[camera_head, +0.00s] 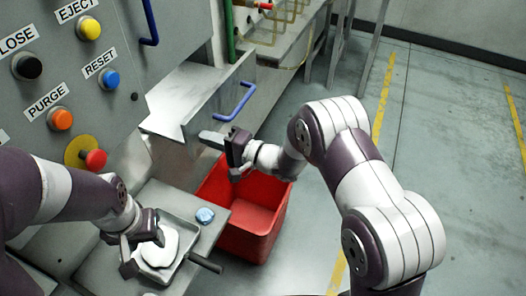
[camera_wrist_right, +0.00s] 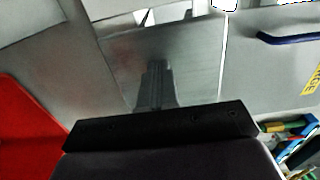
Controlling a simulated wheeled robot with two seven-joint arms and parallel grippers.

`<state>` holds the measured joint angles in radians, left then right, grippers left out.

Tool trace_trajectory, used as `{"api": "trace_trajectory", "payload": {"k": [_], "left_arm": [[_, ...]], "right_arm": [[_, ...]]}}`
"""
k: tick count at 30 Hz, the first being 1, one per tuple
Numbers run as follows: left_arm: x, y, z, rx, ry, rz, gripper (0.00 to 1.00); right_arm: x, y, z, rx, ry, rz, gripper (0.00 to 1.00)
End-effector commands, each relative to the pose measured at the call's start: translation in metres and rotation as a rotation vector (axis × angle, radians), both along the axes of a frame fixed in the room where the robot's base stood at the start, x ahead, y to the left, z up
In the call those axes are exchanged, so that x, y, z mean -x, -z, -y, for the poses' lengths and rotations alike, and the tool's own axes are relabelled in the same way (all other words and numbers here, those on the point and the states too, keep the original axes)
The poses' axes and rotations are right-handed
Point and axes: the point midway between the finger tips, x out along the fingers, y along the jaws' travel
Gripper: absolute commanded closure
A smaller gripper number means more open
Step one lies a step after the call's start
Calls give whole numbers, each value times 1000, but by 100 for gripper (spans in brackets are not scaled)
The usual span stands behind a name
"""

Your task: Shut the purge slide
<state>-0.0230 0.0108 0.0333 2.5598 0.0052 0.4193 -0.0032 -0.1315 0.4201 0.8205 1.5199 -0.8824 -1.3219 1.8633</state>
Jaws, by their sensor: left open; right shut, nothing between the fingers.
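A grey metal slide (camera_head: 185,105), seemingly the purge slide, juts out from the machine front. A blue bar handle (camera_head: 235,102) is on the panel at its right; a blue handle (camera_wrist_right: 285,38) also shows at upper right in the right wrist view. My right gripper (camera_head: 213,139) is shut and empty, its fingers pointing left just below the slide's front edge. In the right wrist view its fingers (camera_wrist_right: 154,85) lie before a grey metal face; contact cannot be told. My left gripper (camera_head: 140,252) is open at a shallow tray (camera_head: 185,232), beside a white rounded piece (camera_head: 160,247).
A red bin (camera_head: 250,232) stands on the floor below my right gripper. A blue lump (camera_head: 205,215) lies on the grey bench. The machine panel carries an orange PURGE button (camera_head: 60,118) and a red knob (camera_head: 96,159). The floor at right is clear.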

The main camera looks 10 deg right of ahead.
Motion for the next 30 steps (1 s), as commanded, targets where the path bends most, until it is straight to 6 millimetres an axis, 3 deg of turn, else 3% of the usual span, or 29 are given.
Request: {"api": "trace_trajectory", "payload": {"k": [6, 13, 21, 30], "left_arm": [[0, 2, 0, 0, 0, 0, 47], [0, 7, 0, 0, 0, 0, 47], [0, 9, 0, 0, 0, 0, 47], [0, 9, 0, 0, 0, 0, 47]], "right_arm": [[-38, 2, -58, 0, -3, 2, 100], [-67, 2, -101, -1, -1, 3, 100], [-84, 1, -124, 1, 1, 1, 100], [-87, -2, -128, -2, 1, 4, 100]]}}
